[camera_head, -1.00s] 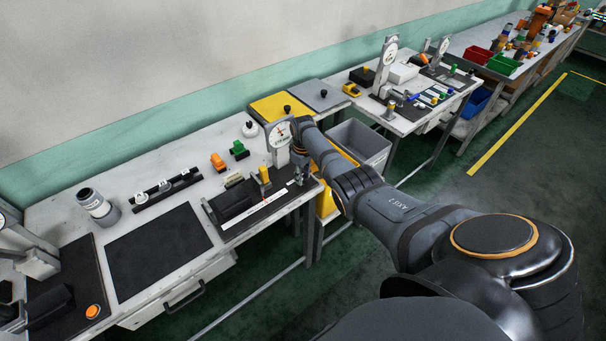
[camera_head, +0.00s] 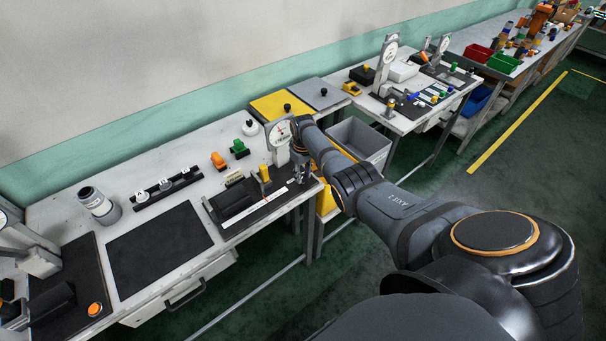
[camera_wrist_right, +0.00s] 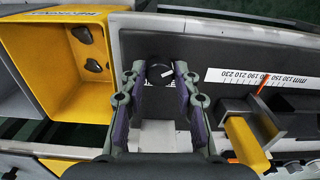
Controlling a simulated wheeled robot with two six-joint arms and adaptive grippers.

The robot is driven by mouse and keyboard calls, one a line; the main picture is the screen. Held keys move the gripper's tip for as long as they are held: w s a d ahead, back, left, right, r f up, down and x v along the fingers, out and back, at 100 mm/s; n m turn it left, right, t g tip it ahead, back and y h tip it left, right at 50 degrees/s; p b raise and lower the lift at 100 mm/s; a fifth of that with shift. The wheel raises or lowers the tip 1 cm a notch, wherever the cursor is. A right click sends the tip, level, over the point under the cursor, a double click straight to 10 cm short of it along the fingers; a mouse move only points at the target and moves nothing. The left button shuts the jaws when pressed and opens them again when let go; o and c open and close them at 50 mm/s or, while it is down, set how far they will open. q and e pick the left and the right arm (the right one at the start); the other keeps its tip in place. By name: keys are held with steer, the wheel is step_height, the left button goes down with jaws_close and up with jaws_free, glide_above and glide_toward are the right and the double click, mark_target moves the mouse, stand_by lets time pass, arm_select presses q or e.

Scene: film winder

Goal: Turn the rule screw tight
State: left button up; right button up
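The white rule (camera_head: 262,210) lies along the front of a dark fixture on the near bench; its scale also shows in the right wrist view (camera_wrist_right: 270,78), crossed by an orange pointer. A round black knob (camera_wrist_right: 160,72), which looks like the rule screw, stands on the dark plate beyond the end of the rule. My right gripper (camera_wrist_right: 160,76) points down over it, one finger on each side. The fingers look open, with a slim gap at the knob; I cannot tell whether either touches it. In the head view the right gripper (camera_head: 300,172) is small and partly hidden. My left gripper is not in view.
A yellow block (camera_wrist_right: 243,140) stands beside the rule, close to my right finger. A dial gauge (camera_head: 279,132) rises behind the gripper. A yellow bin (camera_wrist_right: 75,55) is beside the bench end, and a grey bin (camera_head: 358,142) stands to the right. A black mat (camera_head: 158,248) is clear.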

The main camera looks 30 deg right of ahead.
mark_target(303, 176)
steer(key=o, duration=0.3)
steer(key=shift+o, duration=0.2)
step_height(303, 176, up, 12)
stand_by(0.3)
steer(key=shift+f, duration=0.1)
stand_by(0.5)
